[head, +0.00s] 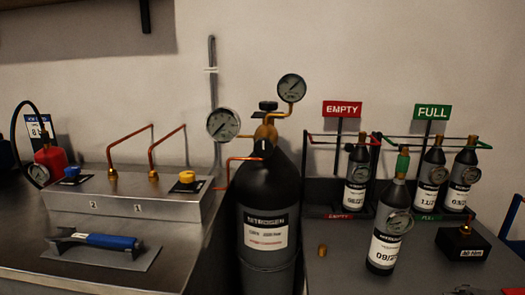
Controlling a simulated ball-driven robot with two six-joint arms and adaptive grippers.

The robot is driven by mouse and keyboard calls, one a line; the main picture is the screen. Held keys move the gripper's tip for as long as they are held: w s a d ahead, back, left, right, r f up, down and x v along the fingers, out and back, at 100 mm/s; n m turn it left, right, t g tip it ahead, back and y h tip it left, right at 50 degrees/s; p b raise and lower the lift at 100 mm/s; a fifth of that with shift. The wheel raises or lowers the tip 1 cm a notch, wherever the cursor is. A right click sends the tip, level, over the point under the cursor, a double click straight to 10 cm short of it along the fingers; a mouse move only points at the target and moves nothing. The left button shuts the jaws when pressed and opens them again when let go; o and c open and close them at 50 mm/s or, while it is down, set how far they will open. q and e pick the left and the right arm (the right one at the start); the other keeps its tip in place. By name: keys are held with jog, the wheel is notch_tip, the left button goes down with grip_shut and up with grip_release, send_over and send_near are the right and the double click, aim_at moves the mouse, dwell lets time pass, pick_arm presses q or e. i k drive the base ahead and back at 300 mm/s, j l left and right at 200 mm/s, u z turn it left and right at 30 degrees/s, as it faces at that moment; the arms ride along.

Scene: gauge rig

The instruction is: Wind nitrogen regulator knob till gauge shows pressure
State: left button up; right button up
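The tall black nitrogen cylinder (268,190) stands upright in the middle, with a white "NITROGEN" label on its front. A brass regulator (266,131) sits on its top. A dark knob (262,149) shows at the regulator's front, and a black handwheel (268,106) is above it. A larger round gauge (223,124) is on the left of the regulator and a smaller gauge (291,88) is up to the right. The larger gauge's needle seems to point to the lower left; its figures are too small to read. Neither of my grippers shows.
A steel bench at left bears a manifold box (130,207) with copper pipes, blue and yellow knobs, and a blue-handled tool (105,241). At right, several small bottles stand by the EMPTY (342,109) and FULL (433,112) signs. One bottle (391,232) stands in front.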

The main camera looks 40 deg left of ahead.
aim_at(264, 149)
jog(key=k+j, duration=0.1)
jog(key=k, duration=0.6)
jog(key=u, duration=0.4)
jog(key=k+u, duration=0.1)
jog(key=u, duration=0.3)
jog(key=j+u, duration=0.15)
jog(key=u, duration=0.3)
jog(key=k+u, duration=0.1)
jog(key=u, duration=0.3)
jog(key=j+u, duration=0.15)
jog(key=u, duration=0.25)
jog(key=z, duration=1.35)
